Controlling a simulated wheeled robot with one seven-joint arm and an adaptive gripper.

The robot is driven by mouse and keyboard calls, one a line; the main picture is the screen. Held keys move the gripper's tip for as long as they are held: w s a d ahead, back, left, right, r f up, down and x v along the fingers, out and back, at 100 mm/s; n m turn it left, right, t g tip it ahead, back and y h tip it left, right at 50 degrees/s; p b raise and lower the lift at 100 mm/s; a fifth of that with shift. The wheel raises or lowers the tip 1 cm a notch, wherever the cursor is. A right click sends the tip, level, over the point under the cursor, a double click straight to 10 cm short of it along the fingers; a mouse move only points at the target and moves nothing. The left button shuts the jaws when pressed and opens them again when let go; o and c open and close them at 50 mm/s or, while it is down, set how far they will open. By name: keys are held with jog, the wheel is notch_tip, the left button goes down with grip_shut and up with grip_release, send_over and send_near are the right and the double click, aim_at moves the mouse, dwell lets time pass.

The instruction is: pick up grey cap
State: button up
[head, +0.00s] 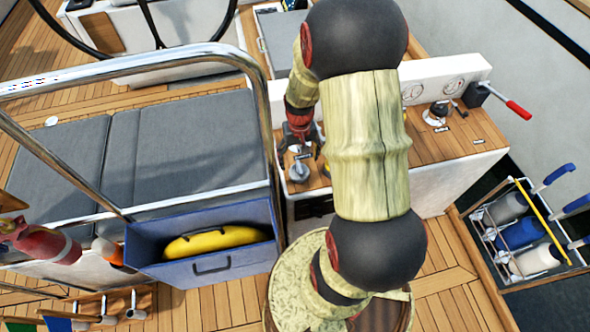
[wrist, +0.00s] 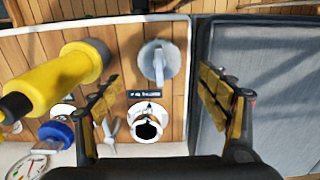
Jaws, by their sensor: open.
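A grey round piece with a raised grip (wrist: 160,62), which looks like the grey cap, sits on the wooden panel in the wrist view. In the head view a grey piece (head: 299,172) shows on the console just below my gripper (head: 299,130). My gripper (wrist: 160,84) is open and empty in the wrist view. Its two fingers are spread to the left and right, with the grey piece seen between and beyond their tips. A small label and a white-rimmed fitting with a black centre (wrist: 148,126) lie nearer my palm. My arm hides part of the console in the head view.
A yellow cylinder (wrist: 65,75) and a blue knob (wrist: 58,132) stand left in the wrist view. Grey cushions (head: 180,140) lie left of the console, behind a steel rail (head: 140,62). A red-handled lever (head: 516,109) is at right; a blue bin (head: 205,277) is in front.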

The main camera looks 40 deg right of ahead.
aim_at(299, 166)
notch_tip(299, 166, down, 6)
jog(key=shift+s+f+b, duration=0.15)
jog(key=shift+b, duration=1)
jog(key=shift+a, duration=0.1)
jog(key=shift+c, duration=1)
jog(key=c, duration=1.1)
jog(key=shift+c, duration=0.5)
notch_tip(299, 166, up, 10)
jog(key=p, duration=0.3)
jog(key=shift+r+p, duration=1.5)
jog(key=shift+r, duration=0.1)
